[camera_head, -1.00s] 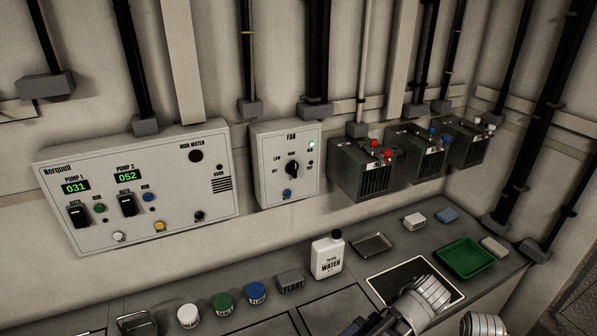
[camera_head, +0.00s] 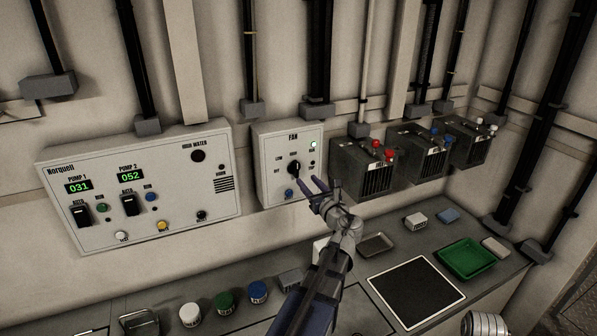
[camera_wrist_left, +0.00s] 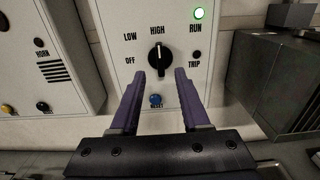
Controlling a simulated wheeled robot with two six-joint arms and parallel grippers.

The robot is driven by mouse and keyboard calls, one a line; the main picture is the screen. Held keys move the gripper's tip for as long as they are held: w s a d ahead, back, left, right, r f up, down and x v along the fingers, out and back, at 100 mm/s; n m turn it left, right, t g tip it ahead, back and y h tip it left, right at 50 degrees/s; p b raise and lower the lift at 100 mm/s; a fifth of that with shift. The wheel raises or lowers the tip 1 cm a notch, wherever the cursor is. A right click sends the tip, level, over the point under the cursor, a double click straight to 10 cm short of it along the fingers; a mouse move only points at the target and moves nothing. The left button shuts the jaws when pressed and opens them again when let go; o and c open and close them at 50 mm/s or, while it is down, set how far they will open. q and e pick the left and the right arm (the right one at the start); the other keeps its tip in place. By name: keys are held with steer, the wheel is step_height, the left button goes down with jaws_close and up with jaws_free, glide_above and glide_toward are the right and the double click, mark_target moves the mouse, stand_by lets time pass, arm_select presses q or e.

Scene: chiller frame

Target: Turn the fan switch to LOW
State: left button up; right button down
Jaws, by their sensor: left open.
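The fan panel (camera_head: 262,170) is a pale box on the wall in the head view. Its black rotary switch (camera_wrist_left: 158,60) shows in the left wrist view, with the white pointer line upright toward HIGH. LOW (camera_wrist_left: 130,37) is printed up and left of the switch, OFF to its left. My left gripper (camera_wrist_left: 160,76) is open and empty, its two purple fingers reaching toward the panel just below the switch, one tip to each side. It also shows in the head view (camera_head: 309,180). I cannot tell whether it touches. My right gripper is out of view.
The green RUN lamp (camera_wrist_left: 199,13) is lit. A blue RESET button (camera_wrist_left: 155,100) lies between the fingers in the wrist view. Dark boxes (camera_head: 362,168) hang right of the panel. The pump panel (camera_head: 70,215) is left.

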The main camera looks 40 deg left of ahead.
mark_target(297, 169)
arm_select(q)
steer(key=shift+x, duration=3.95)
jaws_close()
